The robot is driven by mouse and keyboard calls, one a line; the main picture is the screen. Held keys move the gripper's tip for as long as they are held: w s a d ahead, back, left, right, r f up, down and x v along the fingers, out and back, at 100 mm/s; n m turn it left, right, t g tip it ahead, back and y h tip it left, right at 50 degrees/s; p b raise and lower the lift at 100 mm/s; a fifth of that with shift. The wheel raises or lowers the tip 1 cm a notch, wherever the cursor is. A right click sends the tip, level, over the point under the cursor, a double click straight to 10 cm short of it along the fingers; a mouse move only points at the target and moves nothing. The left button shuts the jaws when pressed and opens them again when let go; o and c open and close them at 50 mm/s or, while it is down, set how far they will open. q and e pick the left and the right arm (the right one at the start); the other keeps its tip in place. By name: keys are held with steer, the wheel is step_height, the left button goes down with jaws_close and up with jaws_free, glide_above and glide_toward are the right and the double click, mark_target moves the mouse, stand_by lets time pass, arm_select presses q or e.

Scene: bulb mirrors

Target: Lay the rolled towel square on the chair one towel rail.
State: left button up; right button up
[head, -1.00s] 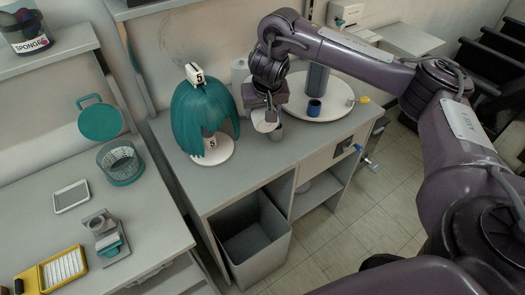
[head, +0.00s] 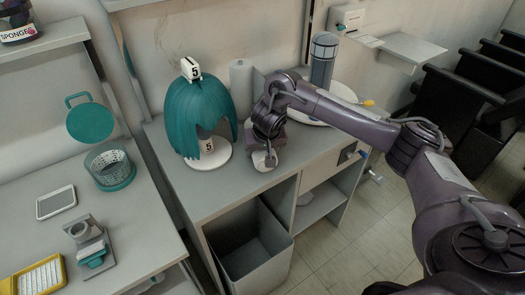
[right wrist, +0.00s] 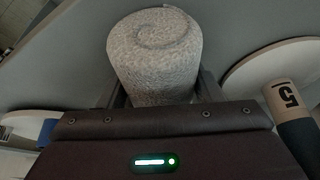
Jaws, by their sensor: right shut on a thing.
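The rolled towel (right wrist: 155,55) is a pale grey, fuzzy roll with a spiral end, close in the right wrist view. My right gripper (right wrist: 165,88) is shut on it, with one finger on each side. In the head view my right gripper (head: 264,150) is over the counter, just right of the wig stand; most of its fingers are hidden by its own body. A pale rounded patch shows at its fingertips. I cannot make out the chair one towel rail for certain. My left gripper is not in view.
A teal wig (head: 198,108) on a white stand (head: 207,155) marked 5 stands close left of my gripper. A pale upright roll (head: 241,78) and a tall jar (head: 322,62) are behind. A grey bin (head: 250,255) is below. The counter (head: 235,185) in front is clear.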

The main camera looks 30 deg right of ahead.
steer(key=o, duration=1)
